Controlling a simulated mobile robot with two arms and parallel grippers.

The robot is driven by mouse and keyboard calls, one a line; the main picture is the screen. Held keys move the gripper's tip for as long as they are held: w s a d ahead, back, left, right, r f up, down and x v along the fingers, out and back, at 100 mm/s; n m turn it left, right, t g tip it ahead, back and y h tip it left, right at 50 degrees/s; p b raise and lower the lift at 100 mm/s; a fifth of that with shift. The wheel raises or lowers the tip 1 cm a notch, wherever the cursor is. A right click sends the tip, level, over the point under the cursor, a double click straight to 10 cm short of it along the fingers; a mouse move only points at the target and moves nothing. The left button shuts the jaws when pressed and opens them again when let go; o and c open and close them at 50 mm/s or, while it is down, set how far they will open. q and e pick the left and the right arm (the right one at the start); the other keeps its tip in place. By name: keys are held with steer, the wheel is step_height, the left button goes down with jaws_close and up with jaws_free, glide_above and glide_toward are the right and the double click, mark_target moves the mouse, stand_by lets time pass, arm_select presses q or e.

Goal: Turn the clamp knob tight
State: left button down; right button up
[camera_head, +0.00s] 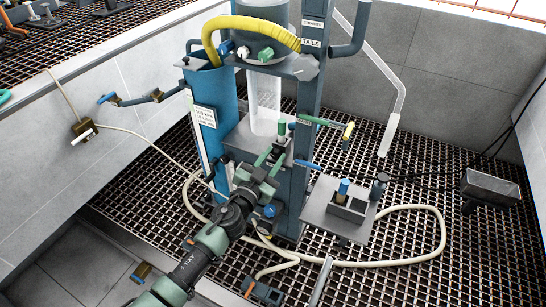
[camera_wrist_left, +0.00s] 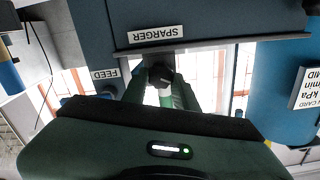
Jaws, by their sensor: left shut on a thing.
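My left gripper (camera_head: 270,158) reaches in from the bottom of the head view to the front of the blue flotation column stand (camera_head: 298,195). In the left wrist view, its two green fingers (camera_wrist_left: 160,88) are closed around a small dark knob (camera_wrist_left: 160,71), just beside the SPARGER label (camera_wrist_left: 156,35). I take this as the clamp knob; the fingers partly cover it, and its tightness cannot be seen. In the head view the knob is mostly hidden by the fingers. My right gripper is not in view.
A blue cylinder with a white label (camera_head: 206,117) stands left of the gripper. A grey tray (camera_head: 340,211) with small fittings is at the right. A cream hose (camera_head: 443,235) loops over the dark grating (camera_head: 400,185). Blue- and green-handled valves surround the gripper closely.

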arm_select(q)
steer(key=shift+m, duration=1.3)
steer(key=m, duration=0.4)
steer(key=shift+f, duration=0.1)
steer(key=shift+m, duration=1.6)
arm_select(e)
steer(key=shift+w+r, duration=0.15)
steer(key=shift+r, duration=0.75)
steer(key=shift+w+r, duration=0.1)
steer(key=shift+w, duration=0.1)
arm_select(q)
steer(key=c, duration=1.1)
jaws_free()
steer(key=shift+a, duration=0.1)
